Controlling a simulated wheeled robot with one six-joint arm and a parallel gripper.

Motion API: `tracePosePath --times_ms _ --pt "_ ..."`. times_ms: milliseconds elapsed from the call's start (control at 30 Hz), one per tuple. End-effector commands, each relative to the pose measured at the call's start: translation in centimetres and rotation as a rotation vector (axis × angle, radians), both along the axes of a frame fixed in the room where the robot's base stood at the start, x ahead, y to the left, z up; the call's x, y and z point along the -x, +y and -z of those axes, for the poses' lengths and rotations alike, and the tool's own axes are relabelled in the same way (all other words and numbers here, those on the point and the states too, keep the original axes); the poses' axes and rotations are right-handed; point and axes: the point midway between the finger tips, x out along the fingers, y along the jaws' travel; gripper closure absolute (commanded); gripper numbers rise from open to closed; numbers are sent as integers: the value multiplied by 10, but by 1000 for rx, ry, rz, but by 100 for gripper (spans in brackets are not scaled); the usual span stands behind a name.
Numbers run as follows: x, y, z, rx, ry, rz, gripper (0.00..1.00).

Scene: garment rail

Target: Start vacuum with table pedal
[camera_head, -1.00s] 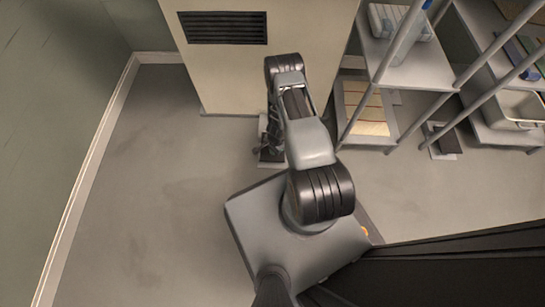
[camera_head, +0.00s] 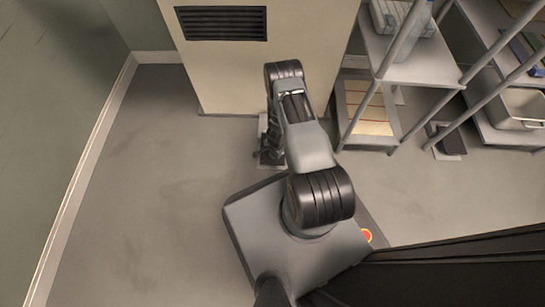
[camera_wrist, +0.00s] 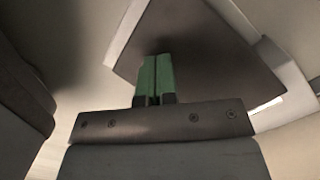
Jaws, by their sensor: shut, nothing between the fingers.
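A dark flat plate with a pale rim, which looks like the pedal (camera_wrist: 205,50), fills the upper middle of the wrist view. My gripper (camera_wrist: 156,62) has its green fingers closed together in front of that plate, with nothing between them. I cannot tell whether the fingertips touch the plate. In the head view my arm reaches down to the floor beside the beige cabinet (camera_head: 310,60), and it hides most of the pedal and the gripper. No vacuum can be made out for certain.
A metal shelf rack (camera_head: 420,65) stands at the right with boxes and a tray. Another dark pedal-like object (camera_head: 450,141) lies on the floor by it. A dark vent (camera_head: 222,22) is in the cabinet. The floor at the left is clear up to the wall.

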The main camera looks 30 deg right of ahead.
Motion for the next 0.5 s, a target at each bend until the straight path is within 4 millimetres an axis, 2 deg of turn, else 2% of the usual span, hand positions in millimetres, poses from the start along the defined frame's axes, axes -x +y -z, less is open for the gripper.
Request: tracePosePath --times_ms 167,500 --pt "2 -1 -1 -3 5 0 100" --pt "-7 -30 -11 1 0 4 100"
